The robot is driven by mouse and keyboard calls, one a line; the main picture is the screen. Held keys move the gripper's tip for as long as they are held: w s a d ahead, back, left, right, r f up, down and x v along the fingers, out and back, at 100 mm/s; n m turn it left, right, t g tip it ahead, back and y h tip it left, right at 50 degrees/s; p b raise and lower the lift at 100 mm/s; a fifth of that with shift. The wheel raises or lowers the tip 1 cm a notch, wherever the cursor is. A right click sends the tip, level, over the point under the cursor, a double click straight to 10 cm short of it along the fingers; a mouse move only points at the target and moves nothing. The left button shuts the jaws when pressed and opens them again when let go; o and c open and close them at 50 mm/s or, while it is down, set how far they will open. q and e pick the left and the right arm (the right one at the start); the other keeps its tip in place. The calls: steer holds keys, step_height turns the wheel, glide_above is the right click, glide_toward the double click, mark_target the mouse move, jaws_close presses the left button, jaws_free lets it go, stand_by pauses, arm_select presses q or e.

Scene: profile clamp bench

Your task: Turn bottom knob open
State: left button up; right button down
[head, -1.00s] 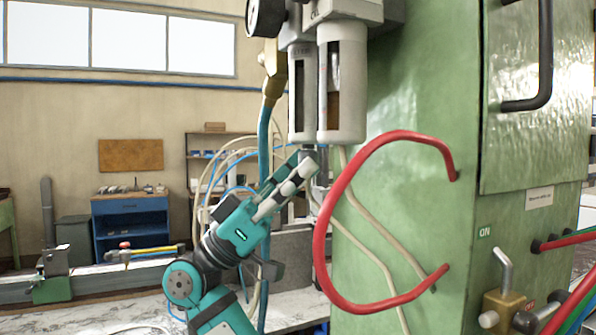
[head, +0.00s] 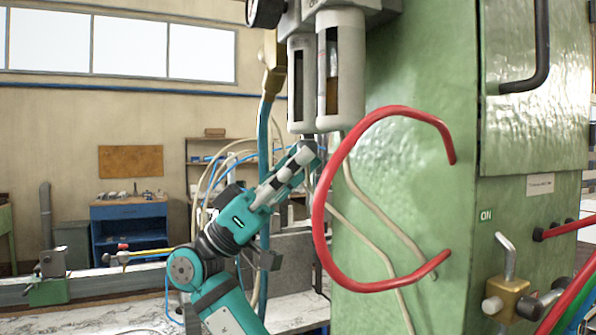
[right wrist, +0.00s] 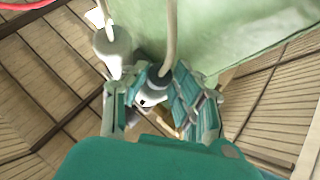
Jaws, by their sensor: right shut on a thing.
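Two grey cylindrical bowls hang from the air unit, a left bowl (head: 301,90) and a right bowl (head: 341,75). My right gripper (head: 306,150) reaches up from below to the underside of the left bowl, and its fingertips hide what is there. In the right wrist view, the dark round bottom knob (right wrist: 157,76) sits between the two fingers of this gripper (right wrist: 158,92), with a pale tube beside it. The gripper is shut on the knob. My left gripper is in neither view.
A red hose (head: 322,215) loops just right of my gripper, in front of the green cabinet (head: 420,200). A teal hose (head: 265,150) hangs left of the bowls. Pale tubes (head: 375,245) run down behind the red hose. A brass valve with a lever (head: 508,297) sits lower right.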

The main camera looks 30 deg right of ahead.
steer(key=c, duration=1)
jaws_free()
steer(key=shift+c, duration=0.2)
steer(key=shift+w+a, duration=0.1)
steer(key=v, duration=1.2)
steer(key=shift+r, duration=0.1)
